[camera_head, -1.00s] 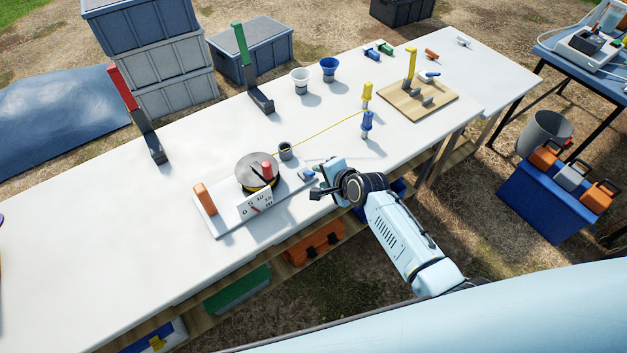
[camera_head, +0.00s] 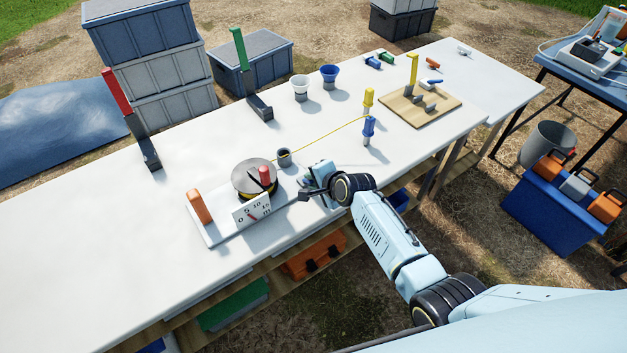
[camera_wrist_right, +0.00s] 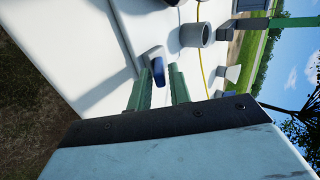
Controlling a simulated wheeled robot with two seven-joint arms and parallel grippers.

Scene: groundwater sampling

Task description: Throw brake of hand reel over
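The hand reel has a dark round drum (camera_head: 255,176) with a red knob (camera_head: 265,174), a white scale plate (camera_head: 251,213) and an orange handle (camera_head: 199,207), all on a pale base on the white table. A short blue-ended lever (camera_wrist_right: 155,62), apparently the brake, shows in the right wrist view. It lies just past my right fingertips, roughly in line with the gap; contact is not visible. My right gripper (camera_wrist_right: 159,76) is open and empty. In the head view the right gripper (camera_head: 313,181) is at the reel's right end and hides the lever. My left gripper is out of view.
The table's left part is clear.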

